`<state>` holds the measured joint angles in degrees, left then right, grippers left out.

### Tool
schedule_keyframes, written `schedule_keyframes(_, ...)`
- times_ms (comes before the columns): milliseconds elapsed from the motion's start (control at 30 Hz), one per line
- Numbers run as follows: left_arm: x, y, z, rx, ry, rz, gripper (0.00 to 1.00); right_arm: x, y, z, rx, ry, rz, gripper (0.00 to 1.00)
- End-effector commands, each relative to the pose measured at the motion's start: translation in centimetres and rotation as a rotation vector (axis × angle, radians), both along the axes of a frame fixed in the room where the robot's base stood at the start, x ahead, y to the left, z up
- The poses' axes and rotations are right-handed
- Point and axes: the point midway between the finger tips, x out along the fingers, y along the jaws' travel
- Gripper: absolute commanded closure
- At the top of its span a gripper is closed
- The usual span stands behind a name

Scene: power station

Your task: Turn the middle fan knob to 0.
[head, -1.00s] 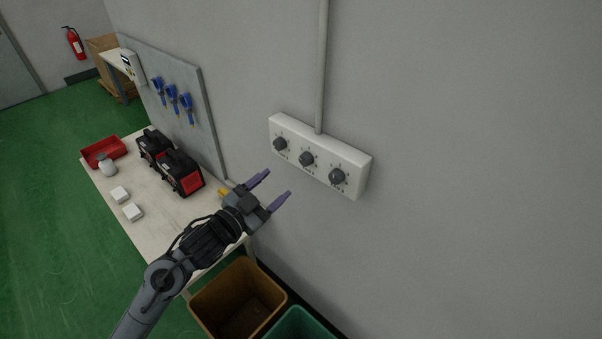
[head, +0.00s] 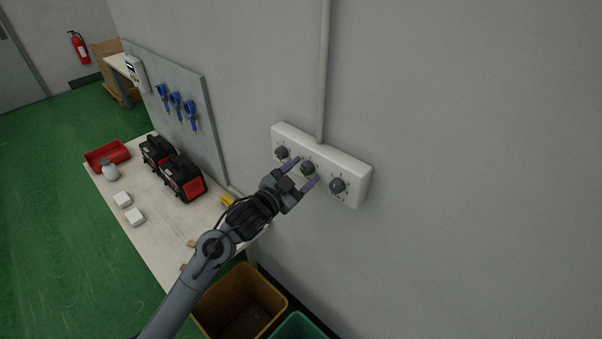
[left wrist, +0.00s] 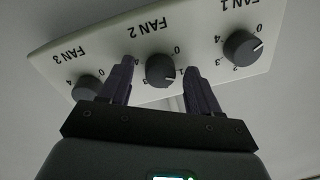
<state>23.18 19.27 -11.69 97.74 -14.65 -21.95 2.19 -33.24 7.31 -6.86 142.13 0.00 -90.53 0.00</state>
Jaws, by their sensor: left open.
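The white fan panel (head: 355,170) is on the wall with three dark round knobs in a row. The middle knob (head: 308,168), labelled FAN 2, also shows in the left wrist view (left wrist: 160,68), where the panel appears upside down. Its white mark is small there, and I cannot surely tell which number it points to. My left gripper (head: 306,171) is open, its two purple fingers on either side of the middle knob. In the left wrist view, gaps show between the knob and both fingers. Some scale numbers are hidden behind the fingers. My right gripper is not in view.
The FAN 1 knob (left wrist: 242,48) and FAN 3 knob (left wrist: 87,88) flank the middle one closely. A conduit (head: 323,80) runs up from the panel. Below stand a workbench (head: 150,235), a brown bin (head: 205,310) and a green bin (head: 300,328).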

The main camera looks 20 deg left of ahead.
Motion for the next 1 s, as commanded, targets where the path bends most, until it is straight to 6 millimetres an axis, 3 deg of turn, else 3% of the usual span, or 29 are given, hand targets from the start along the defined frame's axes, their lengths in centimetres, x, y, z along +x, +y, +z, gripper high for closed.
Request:
schedule_keyframes(167, 0.0, 0.0, 0.0, 0.000, 0.000, 0.000, 0.39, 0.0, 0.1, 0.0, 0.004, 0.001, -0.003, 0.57)
schedule_keyframes(533, 0.0, 0.0, 0.0, 0.000, 0.000, 0.000, 0.94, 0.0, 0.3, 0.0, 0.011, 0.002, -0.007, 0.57)
schedule_keyframes(767, 0.0, 0.0, 0.2, -0.019, 0.007, 0.000, 0.94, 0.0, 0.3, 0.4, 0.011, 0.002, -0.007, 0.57)
schedule_keyframes(1000, 0.0, 0.0, 0.5, -0.117, 0.046, 0.000, 0.94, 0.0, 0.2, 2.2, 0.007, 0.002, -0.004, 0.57)
